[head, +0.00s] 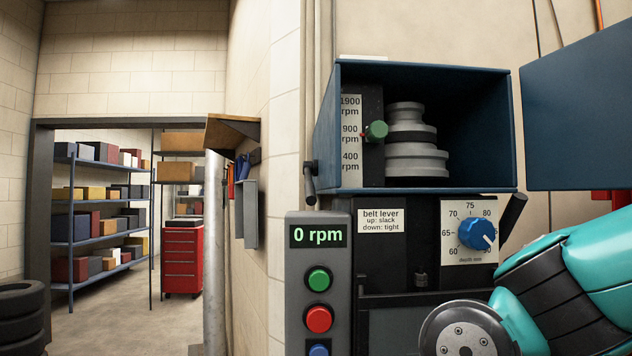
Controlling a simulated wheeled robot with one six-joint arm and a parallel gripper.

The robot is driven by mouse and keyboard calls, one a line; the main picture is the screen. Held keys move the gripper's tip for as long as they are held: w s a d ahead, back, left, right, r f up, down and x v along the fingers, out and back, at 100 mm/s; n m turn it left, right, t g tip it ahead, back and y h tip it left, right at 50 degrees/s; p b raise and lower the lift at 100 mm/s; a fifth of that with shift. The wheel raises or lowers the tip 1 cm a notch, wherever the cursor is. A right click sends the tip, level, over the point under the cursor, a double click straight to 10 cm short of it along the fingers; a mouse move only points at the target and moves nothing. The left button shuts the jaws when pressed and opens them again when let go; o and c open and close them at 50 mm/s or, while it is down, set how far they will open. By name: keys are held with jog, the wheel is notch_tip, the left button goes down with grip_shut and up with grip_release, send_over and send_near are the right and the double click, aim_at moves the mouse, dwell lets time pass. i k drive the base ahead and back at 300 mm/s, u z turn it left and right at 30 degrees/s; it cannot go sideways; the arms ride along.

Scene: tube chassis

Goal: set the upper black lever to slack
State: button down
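A black lever (310,184) is on the left side of the blue belt housing (430,70), near its bottom edge. It hangs down from its pivot. A white label (381,220) to the right reads "belt lever, up: slack, down: tight". A second black handle (513,214) sits lower, right of the depth dial, and leans up to the right. Inside the open housing are a grey stepped pulley (415,158) and a green knob (376,131) by the 900 rpm mark. My teal arm enters from the lower right; my gripper is not in view.
A grey control box (296,265) below the lever shows 0 rpm and has green, red and blue buttons. The blue housing door (578,115) stands open at right. A blue dial (478,234) sits under the housing. Shelves and open floor lie at left.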

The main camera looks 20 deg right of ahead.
aim_at(309, 188)
jog(key=u, duration=0.05)
jog(key=k, duration=0.5)
jog(key=u, duration=1.5)
jog(key=i, duration=3.1)
jog(key=z, duration=2.8)
